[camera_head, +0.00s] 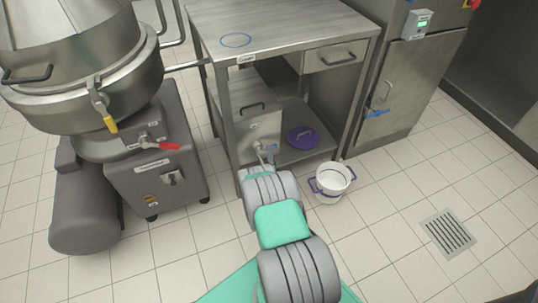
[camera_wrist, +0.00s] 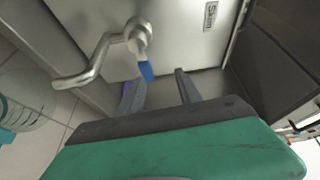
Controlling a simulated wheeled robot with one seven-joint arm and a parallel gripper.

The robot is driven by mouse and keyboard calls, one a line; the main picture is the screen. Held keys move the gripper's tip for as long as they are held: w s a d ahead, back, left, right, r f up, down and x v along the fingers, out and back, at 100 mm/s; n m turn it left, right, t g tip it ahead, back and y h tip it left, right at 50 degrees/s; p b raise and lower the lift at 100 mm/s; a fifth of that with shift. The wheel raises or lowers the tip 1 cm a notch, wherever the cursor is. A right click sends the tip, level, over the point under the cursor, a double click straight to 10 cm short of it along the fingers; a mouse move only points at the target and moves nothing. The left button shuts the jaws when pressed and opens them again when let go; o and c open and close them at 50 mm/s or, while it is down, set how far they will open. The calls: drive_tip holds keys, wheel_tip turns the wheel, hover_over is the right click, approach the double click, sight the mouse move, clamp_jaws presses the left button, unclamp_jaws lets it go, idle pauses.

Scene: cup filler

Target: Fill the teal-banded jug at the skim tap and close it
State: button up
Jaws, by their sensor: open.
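The skim tap (camera_wrist: 90,70) comes out of a steel tank (camera_head: 258,130) labelled Skim on the lower shelf of the steel table. Its curved metal spout points left in the wrist view, and its blue lever (camera_wrist: 147,71) hangs from the tap body. My gripper (camera_wrist: 158,85) is open and empty, its fingertips just short of the lever, one to either side of it. A clear jug with a teal band (camera_wrist: 12,115) shows partly at the left edge of the wrist view, below the spout's side. Its contents cannot be told. My arm hides much of this area in the head view.
A purple lid (camera_head: 303,137) lies on the lower shelf. A white bucket with purple handles (camera_head: 332,181) stands on the floor to the right of my arm. Floor around the drain (camera_head: 448,232) is clear.

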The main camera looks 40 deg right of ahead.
sight(267, 148)
drive_tip(key=w+d+f+t+b, duration=0.1)
drive_tip(key=w+d+f+b, duration=0.1)
drive_tip(key=w+d+b, duration=0.2)
drive_tip(key=shift+w+f+y+b, duration=0.15)
drive_tip(key=shift+f+y+b, duration=0.2)
drive_tip(key=shift+b, duration=0.3)
drive_tip(key=shift+a, duration=0.1)
clamp_jaws()
idle(1.1)
